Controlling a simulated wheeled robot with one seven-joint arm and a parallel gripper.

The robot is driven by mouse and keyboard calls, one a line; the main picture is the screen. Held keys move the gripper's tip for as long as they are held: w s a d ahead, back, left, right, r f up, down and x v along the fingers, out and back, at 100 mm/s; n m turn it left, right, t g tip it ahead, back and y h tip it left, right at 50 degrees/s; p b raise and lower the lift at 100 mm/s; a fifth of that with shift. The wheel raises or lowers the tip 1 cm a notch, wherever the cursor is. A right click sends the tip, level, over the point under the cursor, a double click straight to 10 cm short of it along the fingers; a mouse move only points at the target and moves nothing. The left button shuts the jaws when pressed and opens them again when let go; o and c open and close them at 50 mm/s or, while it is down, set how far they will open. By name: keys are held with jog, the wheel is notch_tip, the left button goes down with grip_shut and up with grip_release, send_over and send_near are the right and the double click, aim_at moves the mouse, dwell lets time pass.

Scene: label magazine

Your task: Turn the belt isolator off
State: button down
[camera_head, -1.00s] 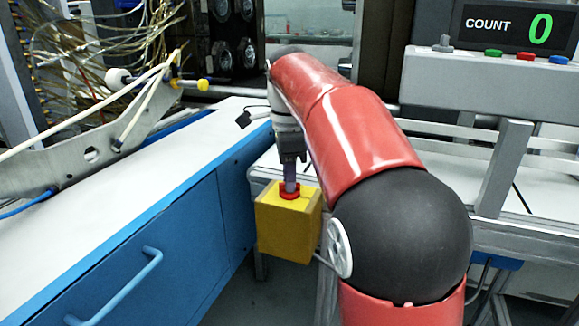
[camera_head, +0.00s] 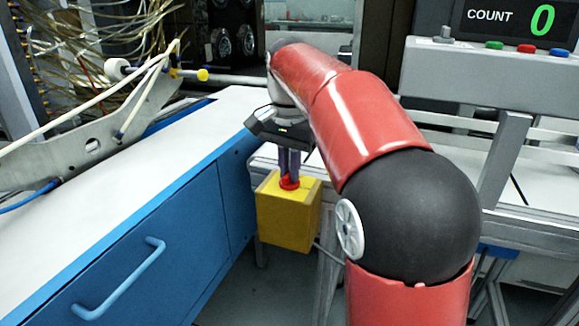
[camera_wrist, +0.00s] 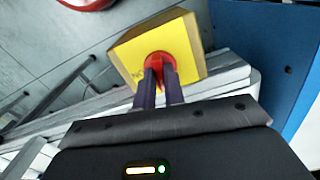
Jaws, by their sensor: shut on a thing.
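The belt isolator is a yellow box (camera_head: 288,222) with a red rotary knob (camera_head: 290,183) on its top face. In the head view it stands near the middle, beside the blue cabinet. My gripper (camera_head: 289,172) points down from above, with its fingers shut on the knob. In the wrist view the yellow box (camera_wrist: 190,42) is at the top middle, and the red knob (camera_wrist: 158,58) shows between and around the fingertips (camera_wrist: 160,78). Part of the knob is hidden by the fingers.
A blue cabinet (camera_head: 150,240) with a white top is on the left. A metal bracket with hoses (camera_head: 100,140) lies over it. A grey panel with coloured buttons and a counter reading 0 (camera_head: 515,20) is at the upper right. My red arm fills the middle right.

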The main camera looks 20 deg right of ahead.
jog(key=shift+n, duration=0.9)
jog(key=c, duration=1.5)
grip_release()
jog(key=shift+r, duration=0.1)
notch_tip(320, 180, up, 8)
jog(key=shift+f, duration=0.2)
